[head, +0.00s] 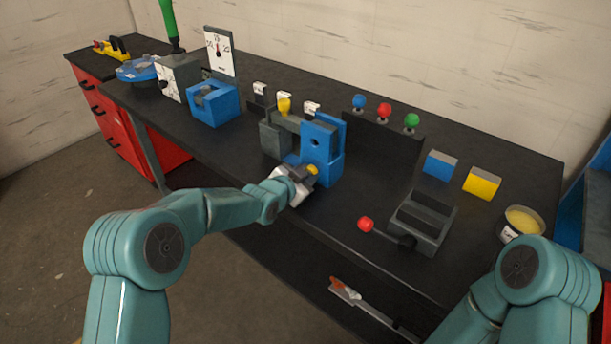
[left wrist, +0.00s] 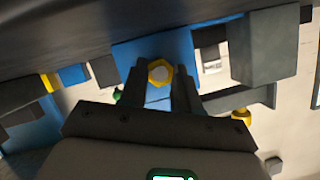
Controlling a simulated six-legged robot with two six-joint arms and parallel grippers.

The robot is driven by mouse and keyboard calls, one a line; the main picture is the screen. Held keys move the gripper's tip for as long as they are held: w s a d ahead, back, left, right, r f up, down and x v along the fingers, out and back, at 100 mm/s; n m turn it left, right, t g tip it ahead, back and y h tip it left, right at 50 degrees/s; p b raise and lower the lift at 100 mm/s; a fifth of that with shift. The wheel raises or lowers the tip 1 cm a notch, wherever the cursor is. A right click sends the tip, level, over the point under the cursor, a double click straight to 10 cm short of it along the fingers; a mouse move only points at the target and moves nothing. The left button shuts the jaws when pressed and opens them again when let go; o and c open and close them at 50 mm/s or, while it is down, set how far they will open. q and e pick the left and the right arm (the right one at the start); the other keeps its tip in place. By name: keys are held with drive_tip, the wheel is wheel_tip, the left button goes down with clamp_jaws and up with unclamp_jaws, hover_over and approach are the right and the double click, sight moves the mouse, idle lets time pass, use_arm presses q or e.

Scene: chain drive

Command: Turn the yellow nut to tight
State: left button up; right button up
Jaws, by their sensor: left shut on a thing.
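The yellow nut (left wrist: 160,72) sits on the face of a blue block (left wrist: 125,50), between my gripper fingers in the left wrist view. In the head view the nut (head: 313,169) shows as a small yellow spot low on the front of the blue block (head: 321,140). My left gripper (left wrist: 159,88) has its two dark fingers on either side of the nut and is shut on it. The fingers partly hide the nut's sides. The right gripper is out of view; only part of my right arm shows at the lower right.
Left of the blue block is a grey block (head: 272,138). A grey fixture (head: 422,220) and red-knobbed lever (head: 366,224) stand to the right. Blue (head: 441,165) and yellow (head: 482,183) blocks and a tin (head: 521,222) lie farther right. The bench front between has free room.

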use_arm(q)
drive_tip(key=shift+f+m+t+y+b, duration=0.4)
drive_tip(key=shift+m+b, duration=0.3)
drive_tip(key=shift+b, duration=2.9)
drive_tip(key=shift+d+r+b, duration=0.1)
drive_tip(key=shift+b, duration=0.3)
drive_tip(key=shift+s+r+m, duration=0.1)
drive_tip(key=shift+r+m, duration=0.05)
drive_tip(key=shift+m, duration=0.25)
drive_tip(key=shift+r+m+t+y+p, duration=0.15)
drive_tip(key=shift+m+t+y+p, duration=0.2)
drive_tip(key=shift+m, duration=0.25)
drive_tip(key=shift+m+t, duration=0.45)
drive_tip(key=shift+m, duration=0.35)
drive_tip(key=o, duration=1.1)
drive_tip(key=shift+c, duration=0.2)
